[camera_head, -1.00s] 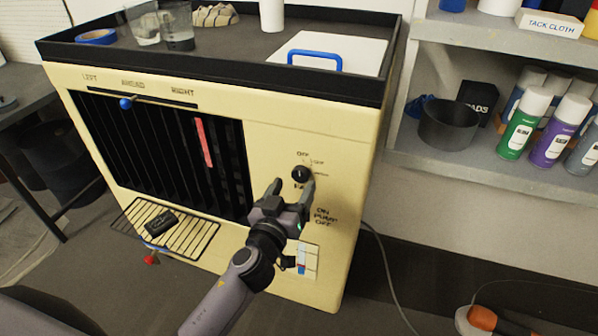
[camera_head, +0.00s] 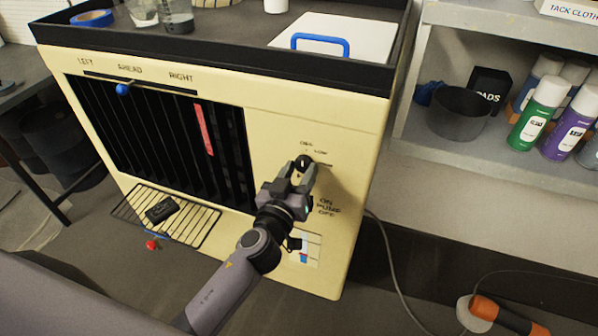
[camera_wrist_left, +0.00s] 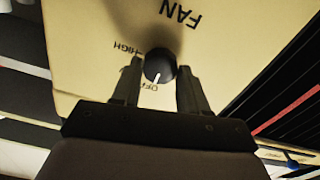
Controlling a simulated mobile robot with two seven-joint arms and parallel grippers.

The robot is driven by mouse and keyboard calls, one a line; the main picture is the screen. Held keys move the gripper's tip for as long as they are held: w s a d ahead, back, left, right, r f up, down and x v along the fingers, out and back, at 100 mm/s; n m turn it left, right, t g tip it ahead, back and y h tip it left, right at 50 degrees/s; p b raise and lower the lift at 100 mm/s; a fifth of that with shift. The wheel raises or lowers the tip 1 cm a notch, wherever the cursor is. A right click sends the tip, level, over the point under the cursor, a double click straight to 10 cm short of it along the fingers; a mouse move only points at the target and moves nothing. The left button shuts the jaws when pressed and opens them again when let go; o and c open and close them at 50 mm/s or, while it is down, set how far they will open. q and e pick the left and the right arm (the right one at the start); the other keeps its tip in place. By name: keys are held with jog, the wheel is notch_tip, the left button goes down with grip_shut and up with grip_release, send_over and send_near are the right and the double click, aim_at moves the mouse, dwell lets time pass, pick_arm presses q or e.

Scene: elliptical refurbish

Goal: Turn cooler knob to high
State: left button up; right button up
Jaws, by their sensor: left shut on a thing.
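The cooler (camera_head: 345,115) is a cream-coloured box with a dark louvred grille. Its black knob (camera_head: 303,161) is on the right part of the front, with OFF and LOW lettering above it. My left gripper (camera_head: 303,168) is shut on the knob, with one finger on each side. In the left wrist view the knob (camera_wrist_left: 159,66) sits between the two fingertips. Its white pointer line is turned toward the OFF lettering. HIGH and FAN lettering show upside down there. My gripper hides part of the panel below the knob. My right gripper is not in view.
A blue slider (camera_head: 122,89) is above the grille. A wire rack (camera_head: 188,222) with a small black item projects below it. A shelf (camera_head: 425,150) with spray cans and a dark bowl stands right of the cooler. A cable runs along the floor.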

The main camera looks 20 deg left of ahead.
pick_arm(q)
jog(key=m, duration=0.3)
jog(key=shift+b, duration=0.35)
jog(key=m, duration=1)
jog(key=shift+m, duration=2.4)
jog(key=o, duration=1.1)
jog(key=shift+c, duration=0.2)
